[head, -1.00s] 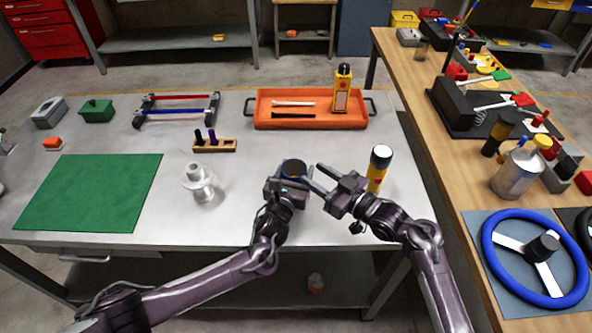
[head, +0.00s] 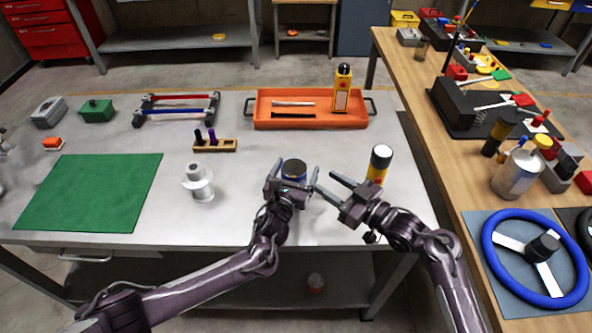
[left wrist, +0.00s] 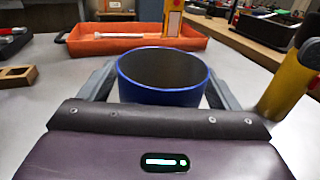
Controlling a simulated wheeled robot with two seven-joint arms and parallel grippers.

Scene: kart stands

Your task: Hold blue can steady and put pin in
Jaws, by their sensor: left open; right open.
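The blue can (head: 294,171) stands upright on the grey table, with a dark open top and a blue rim. In the left wrist view the blue can (left wrist: 162,90) stands between my left fingers, one on each side, and nothing sticks up from it. My left gripper (head: 296,168) is open around the can; whether a finger touches it I cannot tell. My right gripper (head: 325,181) is open and empty, just right of the can.
A grey-white stepped part (head: 199,183) stands left of the can. An orange tray (head: 260,123) lies behind, holding a yellow bottle (head: 342,88). A green mat (head: 92,192) covers the table's left part.

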